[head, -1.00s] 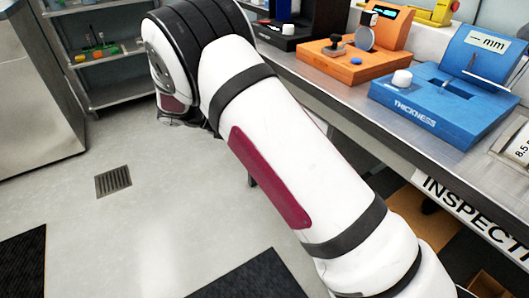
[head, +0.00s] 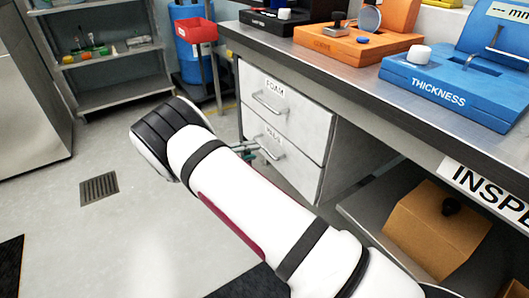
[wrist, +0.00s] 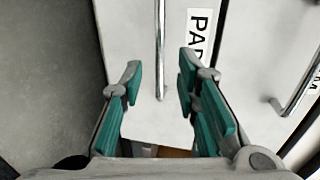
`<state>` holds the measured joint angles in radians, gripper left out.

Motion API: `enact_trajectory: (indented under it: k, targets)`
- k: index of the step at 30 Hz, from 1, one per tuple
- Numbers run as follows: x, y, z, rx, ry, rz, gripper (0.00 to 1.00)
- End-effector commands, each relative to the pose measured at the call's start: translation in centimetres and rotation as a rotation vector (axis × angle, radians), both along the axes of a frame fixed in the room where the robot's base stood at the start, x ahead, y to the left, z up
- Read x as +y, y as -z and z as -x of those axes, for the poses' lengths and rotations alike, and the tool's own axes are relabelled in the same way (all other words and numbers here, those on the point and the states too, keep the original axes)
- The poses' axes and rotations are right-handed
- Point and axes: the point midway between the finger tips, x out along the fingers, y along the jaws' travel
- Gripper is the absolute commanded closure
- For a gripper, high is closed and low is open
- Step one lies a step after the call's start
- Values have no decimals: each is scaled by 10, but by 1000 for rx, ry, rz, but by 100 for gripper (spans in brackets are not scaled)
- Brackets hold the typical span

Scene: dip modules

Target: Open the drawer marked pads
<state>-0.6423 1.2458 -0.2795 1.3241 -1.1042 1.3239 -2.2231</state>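The drawer marked PADS (head: 293,153) is the lower of two white drawers under the bench, and it looks shut in the head view. My gripper (wrist: 160,80) is open, a teal-padded finger on each side of the handle, with gaps showing on both sides. In the head view my gripper (head: 252,154) shows only partly, beside the lower drawer front, behind my arm.
The FOAM drawer (head: 302,112) is directly above, its handle (wrist: 297,92) at right in the wrist view. The bench top bears blue (head: 440,88) and orange (head: 345,43) gauges. A brown box (head: 435,235) sits on the lower shelf. Floor left of the drawers is clear.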

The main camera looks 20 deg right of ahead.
Motion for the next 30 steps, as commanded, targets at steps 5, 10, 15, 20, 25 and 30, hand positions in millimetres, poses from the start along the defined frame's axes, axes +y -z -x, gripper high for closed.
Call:
enact_trajectory:
  k: [5, 10, 15, 20, 25, 30]
  targets:
    - [-31, 9, -10, 1, 2, -1, 71]
    - [-50, 13, -16, 1, 1, -2, 71]
    - [-59, 14, -19, 0, 0, -1, 71]
    - [-60, 13, -19, 1, 0, -2, 71]
    - [-60, 13, -19, 1, 0, -2, 82]
    - [-60, 13, -19, 1, 0, -2, 100]
